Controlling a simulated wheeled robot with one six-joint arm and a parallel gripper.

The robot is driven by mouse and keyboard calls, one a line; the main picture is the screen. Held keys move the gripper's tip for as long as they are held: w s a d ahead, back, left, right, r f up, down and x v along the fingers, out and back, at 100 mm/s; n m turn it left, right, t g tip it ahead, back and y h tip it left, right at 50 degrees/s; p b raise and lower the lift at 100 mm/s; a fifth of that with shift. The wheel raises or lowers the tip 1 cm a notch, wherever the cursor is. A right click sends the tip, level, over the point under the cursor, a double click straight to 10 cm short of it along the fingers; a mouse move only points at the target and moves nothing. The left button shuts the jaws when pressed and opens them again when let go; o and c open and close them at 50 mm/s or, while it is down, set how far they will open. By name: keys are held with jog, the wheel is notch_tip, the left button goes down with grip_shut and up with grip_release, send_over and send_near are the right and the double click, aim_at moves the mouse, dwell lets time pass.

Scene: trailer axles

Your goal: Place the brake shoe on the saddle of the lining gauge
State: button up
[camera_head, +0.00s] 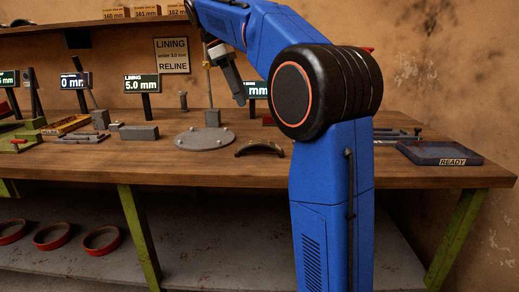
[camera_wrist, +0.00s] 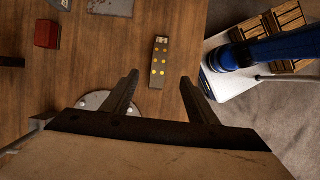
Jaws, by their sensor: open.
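The brake shoe (camera_head: 260,147) is a dark curved piece lying arched on the bench near its front edge. In the wrist view the brake shoe (camera_wrist: 160,62) shows from above, with yellow dots on its face. My gripper (camera_wrist: 159,77) is open and empty, its fingers either side of the shoe in that view and apart from it. In the head view my gripper (camera_head: 240,98) hangs above and behind the shoe. The lining gauge (camera_head: 141,84) has a display reading 5.0 mm. A grey block (camera_head: 139,132) stands below it; I cannot tell whether this is the saddle.
A round grey plate (camera_head: 205,138) lies just left of the shoe. A blue tray marked READY (camera_head: 440,153) is at the right end. Red rings (camera_head: 101,240) lie on the lower shelf.

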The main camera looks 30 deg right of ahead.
send_over(259, 141)
jog(key=a, duration=0.1)
jog(key=f, duration=1)
jog(key=shift+w+f, duration=0.35)
jog(key=shift+a+x, duration=0.2)
jog(key=shift+x, duration=1.2)
jog(key=shift+a+x, duration=0.2)
jog(key=shift+x, duration=1.15)
jog(key=shift+f, duration=0.15)
grip_shut()
